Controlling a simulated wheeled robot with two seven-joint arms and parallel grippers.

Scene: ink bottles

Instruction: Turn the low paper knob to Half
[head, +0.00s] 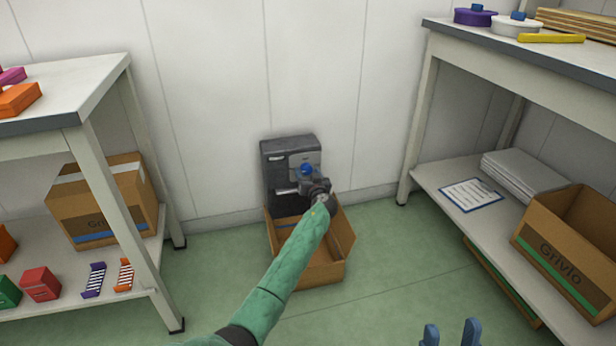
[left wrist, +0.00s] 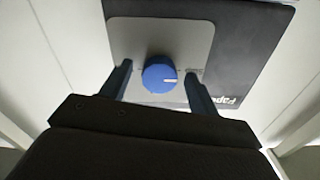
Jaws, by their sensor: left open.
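The blue paper knob (head: 306,169) sits on the light plate (left wrist: 130,35) of a dark wall unit (head: 275,165). In the left wrist view the knob (left wrist: 158,73) has a white mark pointing to the picture's right, towards a small dark label (left wrist: 195,71) too blurred to read. My left gripper (left wrist: 157,67) is open, with one finger on each side of the knob and gaps showing. In the head view its wrist hides part of the unit just below and right of the knob. My right gripper (head: 451,333) is at the bottom edge, its two blue fingertips apart.
An open cardboard box (head: 322,274) stands on the floor below the unit, under my left forearm. A left bench (head: 75,85) and a right bench (head: 520,55) with lower shelves flank it. Green floor (head: 390,260) is clear between box and right bench.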

